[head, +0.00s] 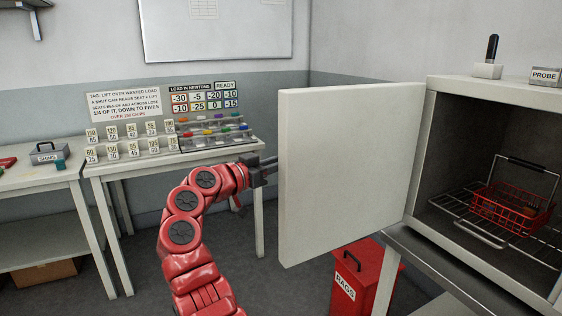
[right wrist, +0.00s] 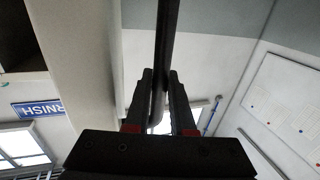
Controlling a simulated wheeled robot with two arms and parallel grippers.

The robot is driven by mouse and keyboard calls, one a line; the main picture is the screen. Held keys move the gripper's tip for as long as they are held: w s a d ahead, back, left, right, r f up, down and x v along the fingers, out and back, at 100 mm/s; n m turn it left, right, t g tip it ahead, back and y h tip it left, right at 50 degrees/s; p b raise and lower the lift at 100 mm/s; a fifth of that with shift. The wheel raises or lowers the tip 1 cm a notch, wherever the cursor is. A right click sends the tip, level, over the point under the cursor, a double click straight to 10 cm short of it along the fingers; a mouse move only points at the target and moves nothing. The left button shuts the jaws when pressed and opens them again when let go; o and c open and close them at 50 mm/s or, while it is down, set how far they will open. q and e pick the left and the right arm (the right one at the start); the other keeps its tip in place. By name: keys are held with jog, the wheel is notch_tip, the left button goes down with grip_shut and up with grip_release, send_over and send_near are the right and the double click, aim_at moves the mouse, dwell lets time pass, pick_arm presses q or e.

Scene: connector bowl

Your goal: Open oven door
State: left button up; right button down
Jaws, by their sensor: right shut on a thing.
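The oven door (head: 350,165) is a thick pale panel, swung wide open from its hinge side at the left of the oven (head: 470,86). The oven's dark inside is exposed. My right gripper (head: 268,171) is at the door's free edge, on its far side. In the right wrist view my right gripper (right wrist: 160,95) is shut on a dark bar, the door handle (right wrist: 167,40), which runs between its fingers. The pale door panel (right wrist: 75,75) stands left of them there. In the head view the door hides most of the handle. My left gripper is out of view.
A red basket (head: 515,208) sits on a wire rack inside the oven. A red rags bin (head: 362,275) stands on the floor below the door. A table (head: 190,157) with labelled blocks and coloured pieces stands behind my right arm. Floor between table and bin is clear.

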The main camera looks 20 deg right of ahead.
dwell(0.3)
jog(key=c, duration=1)
grip_release()
jog(key=shift+c, duration=0.2)
jog(key=shift+a, duration=0.1)
jog(key=v, duration=1.7)
